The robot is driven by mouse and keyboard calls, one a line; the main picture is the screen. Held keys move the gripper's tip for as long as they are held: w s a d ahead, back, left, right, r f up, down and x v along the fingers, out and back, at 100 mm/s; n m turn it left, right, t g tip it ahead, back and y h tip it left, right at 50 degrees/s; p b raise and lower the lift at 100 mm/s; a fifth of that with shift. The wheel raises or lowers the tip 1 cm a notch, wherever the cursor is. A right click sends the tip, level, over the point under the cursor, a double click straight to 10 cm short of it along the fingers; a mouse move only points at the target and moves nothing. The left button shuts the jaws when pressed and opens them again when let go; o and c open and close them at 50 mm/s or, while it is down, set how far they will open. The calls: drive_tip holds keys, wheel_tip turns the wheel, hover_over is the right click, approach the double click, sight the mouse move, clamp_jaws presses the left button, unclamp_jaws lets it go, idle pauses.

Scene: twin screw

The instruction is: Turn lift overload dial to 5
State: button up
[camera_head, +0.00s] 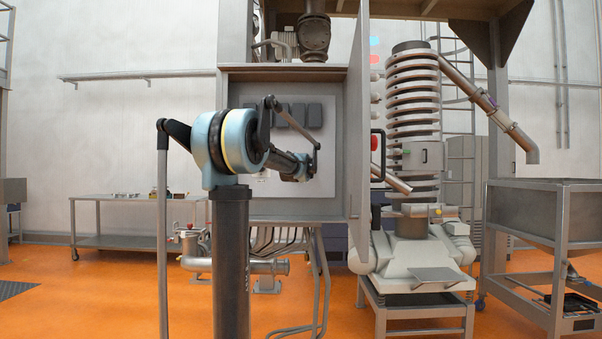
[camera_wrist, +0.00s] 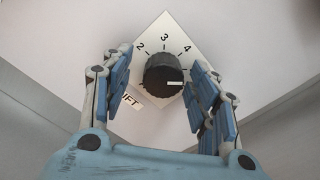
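The lift overload dial (camera_wrist: 162,70) is a round black knob on a pale, diamond-shaped scale plate (camera_wrist: 165,24) in the wrist view. The numbers 2, 3 and 4 show around its top. Its white mark points right; the scale there is hidden by the right finger. A label partly hidden by the left finger reads "IFT" (camera_wrist: 131,100). My gripper (camera_wrist: 160,78) is open, with one finger on each side of the dial and gaps showing at both sides. In the head view, my gripper (camera_head: 297,168) is at the cabinet panel; the dial is not distinguishable there.
The cabinet (camera_head: 240,74) is open, with its door (camera_head: 357,120) swung out on the right of my gripper. Dark rectangular blocks (camera_head: 312,115) sit on the panel above. A spiral machine (camera_head: 412,100) stands farther right. A low table (camera_head: 120,198) stands behind on the left.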

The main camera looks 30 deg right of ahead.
drive_tip(key=v, duration=1.2)
drive_tip(key=shift+w+a+f, duration=0.1)
drive_tip(key=shift+w+f, duration=0.05)
idle(0.5)
drive_tip(key=a+f+n+y, duration=0.3)
drive_tip(key=a+f+n, duration=0.2)
drive_tip(key=a, duration=0.5)
drive_tip(key=a+f+n+g+y, duration=0.1)
drive_tip(key=a+f+n+y, duration=0.4)
drive_tip(key=a, duration=0.5)
drive_tip(key=a+f+n+y, duration=0.2)
drive_tip(key=a+f+n, duration=0.35)
drive_tip(key=a, duration=0.55)
drive_tip(key=s+a+f+n+g+y, duration=0.1)
drive_tip(key=s+a+f+n+g, duration=0.1)
drive_tip(key=s+a+f+n, duration=0.3)
drive_tip(key=s+a+f+n+g+y, duration=0.2)
drive_tip(key=s+a+f+n+g, duration=0.15)
drive_tip(key=a+f, duration=0.4)
drive_tip(key=s+a+f+n+g+h, duration=0.1)
drive_tip(key=s+f+n, duration=0.4)
drive_tip(key=s+f, duration=0.6)
drive_tip(key=s+a+f+n+g+h, duration=0.1)
drive_tip(key=s+f+n+g, duration=0.4)
drive_tip(key=s+f, duration=0.6)
drive_tip(key=shift+s+a+f+n+g+h, duration=0.25)
drive_tip(key=shift+s+n+g+h, duration=0.1)
drive_tip(key=shift+s+n+h, duration=0.5)
